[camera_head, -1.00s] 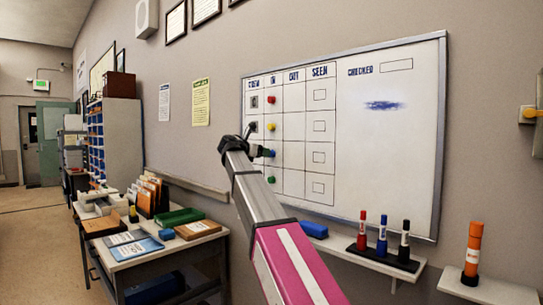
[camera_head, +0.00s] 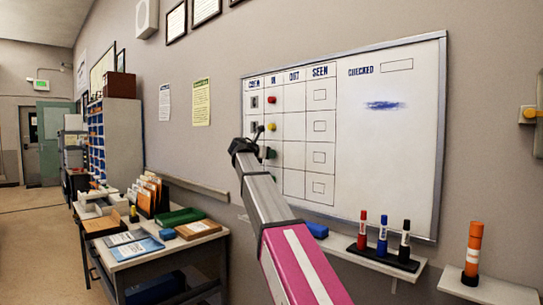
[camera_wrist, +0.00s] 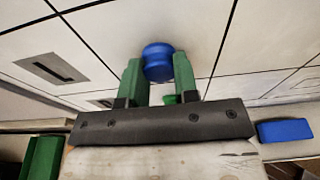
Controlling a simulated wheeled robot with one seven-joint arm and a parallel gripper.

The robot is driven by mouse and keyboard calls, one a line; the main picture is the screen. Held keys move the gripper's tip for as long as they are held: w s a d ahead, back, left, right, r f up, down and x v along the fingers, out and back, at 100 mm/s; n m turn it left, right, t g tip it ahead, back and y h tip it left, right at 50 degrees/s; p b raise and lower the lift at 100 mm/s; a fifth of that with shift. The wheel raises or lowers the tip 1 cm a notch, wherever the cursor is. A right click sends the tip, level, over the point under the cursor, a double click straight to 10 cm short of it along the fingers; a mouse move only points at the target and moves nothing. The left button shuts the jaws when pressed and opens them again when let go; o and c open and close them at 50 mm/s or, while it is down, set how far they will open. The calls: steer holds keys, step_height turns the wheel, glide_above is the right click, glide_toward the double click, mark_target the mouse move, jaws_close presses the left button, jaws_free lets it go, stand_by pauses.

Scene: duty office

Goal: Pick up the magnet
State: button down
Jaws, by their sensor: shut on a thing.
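The blue magnet (camera_wrist: 158,62) is round and sits between the green fingertips of my gripper (camera_wrist: 158,76) in the wrist view. My gripper is shut on it, close to the whiteboard (camera_head: 390,160); I cannot tell whether the magnet still touches the board. In the head view my gripper (camera_head: 266,151) is at the "IN" column, and the blue magnet is hidden by it. The red magnet (camera_head: 271,100) and yellow magnet (camera_head: 272,127) are on the board above my gripper.
A blue block (camera_head: 317,230) lies on the ledge below the board; it also shows in the wrist view (camera_wrist: 285,130). Red, blue and black markers stand in a holder (camera_head: 388,259). An orange tube (camera_head: 473,248) stands on the right shelf. A cluttered desk (camera_head: 190,255) is at left.

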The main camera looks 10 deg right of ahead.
mark_target(273, 139)
steer(key=shift+r, duration=0.1)
steer(key=r, duration=0.7)
steer(key=shift+s+a, duration=0.25)
steer(key=shift+a, duration=0.1)
steer(key=f+v, duration=0.1)
steer(key=v, duration=0.8)
steer(key=f+v, duration=0.2)
steer(key=v, duration=0.7)
steer(key=shift+s+a+f, duration=0.35)
steer(key=shift+s+a, duration=0.1)
steer(key=shift+a, duration=0.1)
